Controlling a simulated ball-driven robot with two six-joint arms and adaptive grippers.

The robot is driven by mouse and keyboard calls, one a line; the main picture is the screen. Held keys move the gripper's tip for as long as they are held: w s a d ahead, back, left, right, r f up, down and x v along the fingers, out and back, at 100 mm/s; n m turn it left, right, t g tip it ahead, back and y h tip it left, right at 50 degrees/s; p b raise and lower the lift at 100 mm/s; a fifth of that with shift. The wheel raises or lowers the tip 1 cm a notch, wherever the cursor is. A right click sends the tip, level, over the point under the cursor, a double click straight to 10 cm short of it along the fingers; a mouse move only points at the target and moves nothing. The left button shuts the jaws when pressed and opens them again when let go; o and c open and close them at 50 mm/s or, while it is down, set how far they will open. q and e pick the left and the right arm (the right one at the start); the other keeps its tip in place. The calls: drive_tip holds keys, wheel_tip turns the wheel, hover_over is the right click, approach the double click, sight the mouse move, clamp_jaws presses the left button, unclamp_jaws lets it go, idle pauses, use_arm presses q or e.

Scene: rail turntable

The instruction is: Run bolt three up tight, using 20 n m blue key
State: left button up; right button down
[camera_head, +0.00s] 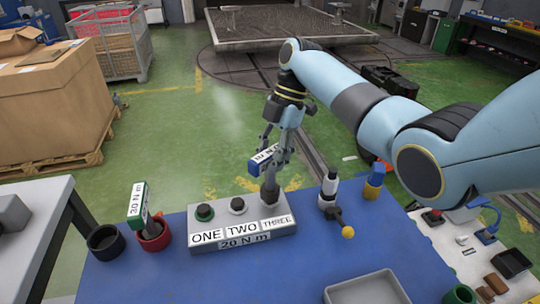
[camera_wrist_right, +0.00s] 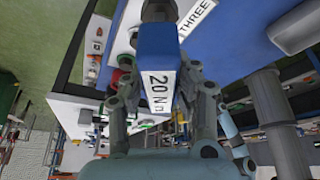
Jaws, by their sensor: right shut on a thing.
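The grey block (camera_head: 205,245) on the blue bench top is labelled ONE, TWO, THREE and 20 N m. My right gripper (camera_head: 272,152) is shut on the blue key (camera_head: 260,162), above the THREE end of the block. In the right wrist view the blue key (camera_wrist_right: 158,48) sits between the fingers, its 20 N m label facing the camera. The key's grey lower end (camera_head: 270,190) reaches down to the third position and hides bolt three. I cannot tell how fully it is seated.
A green-headed key (camera_head: 138,200) stands in a red cup (camera_head: 154,238), beside an empty black cup (camera_head: 105,242). A tool with a yellow ball (camera_head: 347,232) and a blue-yellow piece (camera_head: 374,180) stand right of the block. A grey tray (camera_head: 340,292) is in front.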

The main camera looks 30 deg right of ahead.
drive_tip(key=shift+f, duration=0.5)
idle(0.3)
drive_tip(key=shift+r+m+t+p, duration=0.1)
drive_tip(key=shift+m+t+p, duration=0.7)
drive_tip(key=shift+m+p, duration=1.7)
drive_tip(key=shift+p, duration=0.1)
drive_tip(key=shift+m+t+p, duration=0.5)
drive_tip(key=shift+m+p, duration=0.2)
drive_tip(key=shift+m, duration=0.4)
drive_tip(key=m+t, duration=0.1)
drive_tip(key=m, duration=0.2)
drive_tip(key=shift+h, duration=0.4)
